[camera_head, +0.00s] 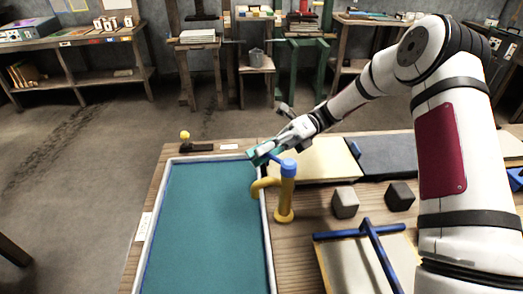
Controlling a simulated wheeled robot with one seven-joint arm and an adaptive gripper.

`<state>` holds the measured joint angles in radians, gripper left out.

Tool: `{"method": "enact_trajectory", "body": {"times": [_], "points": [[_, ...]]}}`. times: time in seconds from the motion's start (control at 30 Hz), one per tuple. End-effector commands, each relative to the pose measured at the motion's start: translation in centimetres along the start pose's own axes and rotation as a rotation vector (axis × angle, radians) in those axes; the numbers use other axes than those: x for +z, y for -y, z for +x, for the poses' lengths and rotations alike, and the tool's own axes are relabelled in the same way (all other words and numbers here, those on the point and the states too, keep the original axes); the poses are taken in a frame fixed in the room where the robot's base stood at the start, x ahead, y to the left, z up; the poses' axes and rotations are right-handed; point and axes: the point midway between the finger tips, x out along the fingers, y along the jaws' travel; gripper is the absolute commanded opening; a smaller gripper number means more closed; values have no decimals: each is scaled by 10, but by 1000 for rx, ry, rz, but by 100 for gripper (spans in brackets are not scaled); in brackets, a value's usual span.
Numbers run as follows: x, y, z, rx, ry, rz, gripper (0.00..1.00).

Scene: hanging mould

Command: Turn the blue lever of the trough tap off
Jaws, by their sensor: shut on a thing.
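The tap (285,203) is a yellow post with a curved spout that points left over the trough (167,215). The trough is a wide teal basin with a pale rim. The blue lever (287,166) sits on top of the tap, and its arm runs up and left to my gripper. My gripper (264,153) comes in from the upper right and is shut on the lever's far end. Its fingertips partly hide that end. No water shows clearly below the spout.
A frame with blue bars (372,250) lies at the front right. Pale felt or board (318,160) lies behind the tap. A yellow-knobbed black piece (198,148) sits beyond the trough.

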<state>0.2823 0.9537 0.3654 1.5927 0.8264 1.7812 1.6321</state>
Motion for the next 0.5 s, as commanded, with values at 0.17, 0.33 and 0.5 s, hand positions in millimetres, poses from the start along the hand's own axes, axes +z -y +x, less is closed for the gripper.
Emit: {"method": "enact_trajectory", "body": {"times": [0.17, 0.33, 0.5], "points": [[2, -2, 1, 5, -1, -5, 0], [2, -2, 1, 4, -1, -4, 48], [1, -1, 1, 3, 0, -2, 48]]}}
